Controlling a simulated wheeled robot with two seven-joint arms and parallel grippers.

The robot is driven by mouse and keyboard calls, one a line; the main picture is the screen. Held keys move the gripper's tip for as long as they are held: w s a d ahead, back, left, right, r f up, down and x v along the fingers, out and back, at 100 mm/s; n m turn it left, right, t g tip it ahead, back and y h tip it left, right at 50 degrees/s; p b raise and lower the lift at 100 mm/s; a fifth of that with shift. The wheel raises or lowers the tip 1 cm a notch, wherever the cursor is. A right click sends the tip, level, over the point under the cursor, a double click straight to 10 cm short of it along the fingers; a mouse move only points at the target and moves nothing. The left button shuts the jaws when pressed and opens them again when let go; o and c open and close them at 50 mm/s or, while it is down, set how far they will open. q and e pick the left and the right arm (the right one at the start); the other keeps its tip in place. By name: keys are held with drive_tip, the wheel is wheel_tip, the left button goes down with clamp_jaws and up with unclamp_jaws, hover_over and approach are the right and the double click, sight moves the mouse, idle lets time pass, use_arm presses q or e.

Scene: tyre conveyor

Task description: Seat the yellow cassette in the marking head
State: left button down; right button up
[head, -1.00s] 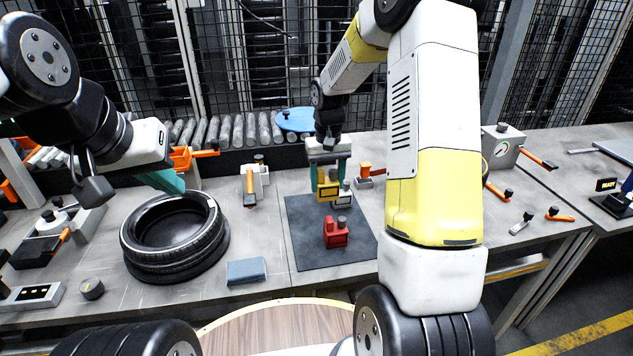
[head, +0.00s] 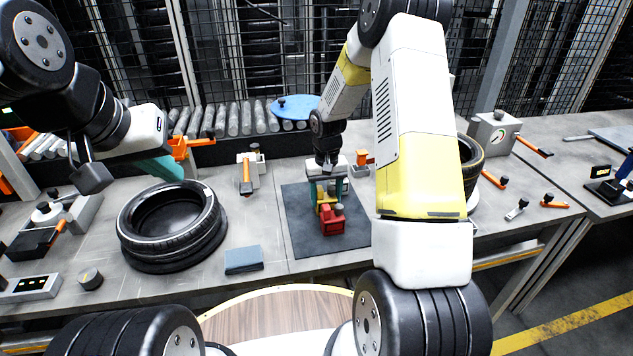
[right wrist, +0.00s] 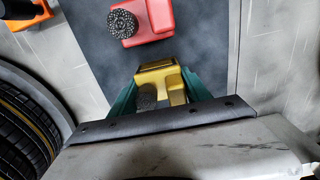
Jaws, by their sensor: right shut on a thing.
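The yellow cassette (head: 326,209) is between the teal fingers of my right gripper (head: 328,190), over the dark mat (head: 297,223). In the right wrist view the cassette (right wrist: 158,70) sits between both fingertips (right wrist: 160,88), with a grey knob beside it. Whether it touches the mat is unclear. A red block with a dark round knob (head: 332,225) stands just in front of it; the wrist view shows the red block (right wrist: 155,20) a small gap away. My left gripper (head: 166,168) hangs behind the tyre; its finger gap is not visible. I cannot tell which fixture is the marking head.
A black tyre (head: 172,225) lies left of the mat, with a blue-grey block (head: 243,260) between. A fixture with an orange handle (head: 248,173) stands behind the mat's left corner, another (head: 362,160) behind its right. A gauge box (head: 495,133) stands at right. The mat's front is clear.

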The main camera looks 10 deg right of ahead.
drive_tip(key=shift+f, duration=0.1)
drive_tip(key=o, duration=1.5)
